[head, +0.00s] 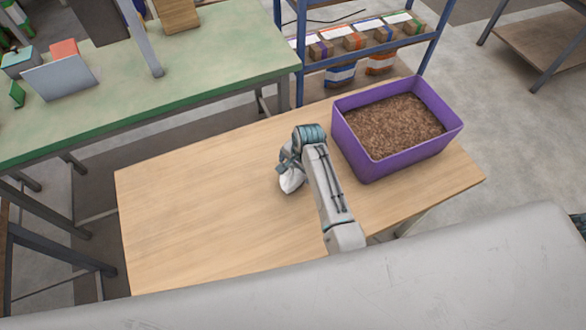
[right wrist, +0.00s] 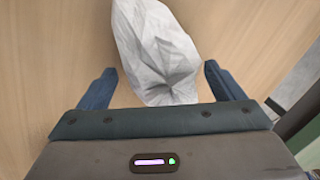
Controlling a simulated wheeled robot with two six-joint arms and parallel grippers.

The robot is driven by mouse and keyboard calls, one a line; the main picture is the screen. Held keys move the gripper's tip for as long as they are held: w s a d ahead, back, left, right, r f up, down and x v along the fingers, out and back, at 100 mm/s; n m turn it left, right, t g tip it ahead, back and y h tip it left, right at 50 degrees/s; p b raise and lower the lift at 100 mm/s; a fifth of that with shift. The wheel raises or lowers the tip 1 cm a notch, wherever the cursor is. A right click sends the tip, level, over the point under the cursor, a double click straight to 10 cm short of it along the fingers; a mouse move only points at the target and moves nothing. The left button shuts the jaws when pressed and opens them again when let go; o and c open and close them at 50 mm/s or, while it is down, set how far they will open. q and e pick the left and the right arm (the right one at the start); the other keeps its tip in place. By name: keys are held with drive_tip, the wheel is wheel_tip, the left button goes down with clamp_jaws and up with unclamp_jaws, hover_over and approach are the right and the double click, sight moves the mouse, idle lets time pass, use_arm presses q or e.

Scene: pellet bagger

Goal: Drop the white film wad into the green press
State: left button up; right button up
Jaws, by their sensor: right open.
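The white film wad (head: 291,181) is a crumpled whitish lump on the wooden table, partly hidden by my right gripper in the head view. It fills the upper middle of the right wrist view (right wrist: 157,55). My right gripper (head: 285,167) is over the wad, coming from the right. In the right wrist view its two blue fingers (right wrist: 157,85) stand apart, one on each side of the wad's near end, with gaps between fingers and wad. My left gripper is not in view. I cannot make out a green press in these frames.
A purple bin (head: 378,168) full of brown pellets stands on the right of the wooden table (head: 190,220). The table's left half is clear. A green-topped bench (head: 130,105) lies behind left, and a blue shelf rack (head: 425,52) with packets stands behind.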

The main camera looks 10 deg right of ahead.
drive_tip(key=shift+x, duration=1.15)
drive_tip(key=c, duration=0.7)
drive_tip(key=shift+c, duration=0.2)
